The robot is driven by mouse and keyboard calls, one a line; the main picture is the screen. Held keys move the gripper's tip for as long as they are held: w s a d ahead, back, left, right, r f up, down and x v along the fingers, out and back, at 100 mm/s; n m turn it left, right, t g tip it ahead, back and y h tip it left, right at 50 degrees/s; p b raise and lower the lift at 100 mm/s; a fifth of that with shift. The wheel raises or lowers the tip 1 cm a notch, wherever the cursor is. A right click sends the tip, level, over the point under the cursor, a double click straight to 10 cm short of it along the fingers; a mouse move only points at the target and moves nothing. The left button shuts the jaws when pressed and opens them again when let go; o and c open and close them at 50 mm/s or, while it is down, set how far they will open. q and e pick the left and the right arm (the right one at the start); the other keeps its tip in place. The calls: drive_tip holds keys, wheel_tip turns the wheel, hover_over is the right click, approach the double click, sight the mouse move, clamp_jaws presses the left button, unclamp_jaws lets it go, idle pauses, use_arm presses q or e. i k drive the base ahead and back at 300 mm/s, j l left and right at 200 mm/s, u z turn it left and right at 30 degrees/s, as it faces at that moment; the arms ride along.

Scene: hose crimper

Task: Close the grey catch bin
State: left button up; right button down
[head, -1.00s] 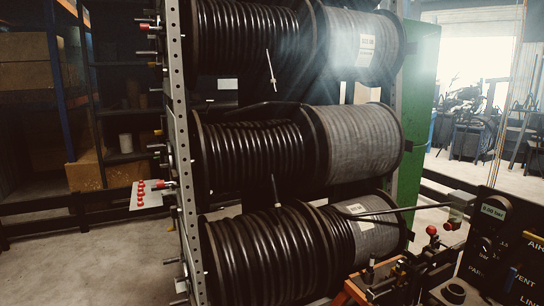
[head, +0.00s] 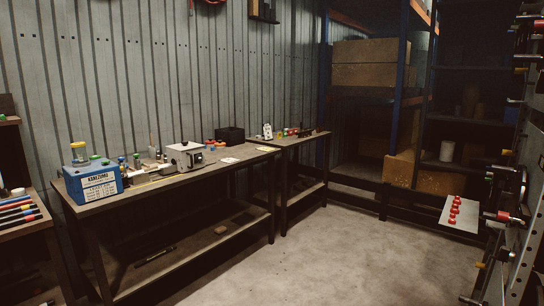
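I cannot make out a grey catch bin for certain in the head view. A light grey box-shaped unit (head: 184,156) with a dark round detail on its front stands on the workbench (head: 140,189); I cannot tell whether it is the bin. Neither of my grippers is in view.
A blue labelled box (head: 92,184) stands at the bench's left end, and a black box (head: 230,135) farther back. Shelving with cardboard boxes (head: 372,75) fills the back corner. A rack with a white plate of red knobs (head: 458,212) is at right. The concrete floor (head: 330,262) between is clear.

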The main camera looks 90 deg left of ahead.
sight(185, 161)
drive_tip(key=u, duration=3.35)
